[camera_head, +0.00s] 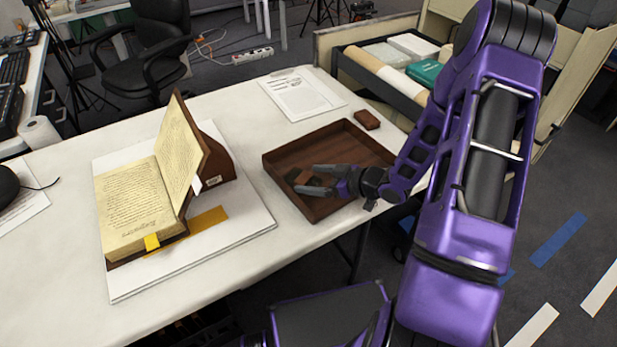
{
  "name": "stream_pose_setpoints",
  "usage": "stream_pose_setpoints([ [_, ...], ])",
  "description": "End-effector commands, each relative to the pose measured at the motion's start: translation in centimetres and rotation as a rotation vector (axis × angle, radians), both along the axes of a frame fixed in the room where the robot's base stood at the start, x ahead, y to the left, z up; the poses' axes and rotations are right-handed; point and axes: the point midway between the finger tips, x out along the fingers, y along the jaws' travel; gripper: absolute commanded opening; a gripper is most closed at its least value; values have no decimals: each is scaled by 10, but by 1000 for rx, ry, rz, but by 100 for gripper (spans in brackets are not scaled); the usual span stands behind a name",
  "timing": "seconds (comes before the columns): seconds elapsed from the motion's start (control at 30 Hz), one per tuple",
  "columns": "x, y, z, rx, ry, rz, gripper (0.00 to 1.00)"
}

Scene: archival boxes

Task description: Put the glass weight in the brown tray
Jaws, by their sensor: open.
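The brown tray (283,157) is a shallow wooden tray on the right part of the white table. My gripper (307,179) is open over the tray's front left part, with its fingers pointing left. A small dark brown block (299,176) shows at the fingertips, inside the tray's outline. A redder brown patch shows between the fingers, partly hidden by them. I cannot tell whether either is the glass weight, or whether the fingers touch them. No clearly transparent glass piece can be made out.
A small reddish-brown block (367,119) lies on the table behind the tray. Paper sheets (301,94) lie at the back. An open book (137,207) on a wooden stand and white board fills the left. A crate of rolls and boxes (385,80) stands beyond the table.

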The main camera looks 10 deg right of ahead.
Motion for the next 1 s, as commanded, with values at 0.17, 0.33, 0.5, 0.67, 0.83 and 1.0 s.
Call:
stream_pose_setpoints([
  [0.17,-25,-27,20,-2,0,-5,92],
  [0.33,-47,-48,35,-1,-1,-3,92],
  [0.5,-61,-62,43,0,-1,-1,92],
  [0.67,-66,-66,46,1,-1,0,92],
  [0.83,-66,-66,46,1,-1,0,92],
  [1.0,-66,-66,46,1,0,1,92],
])
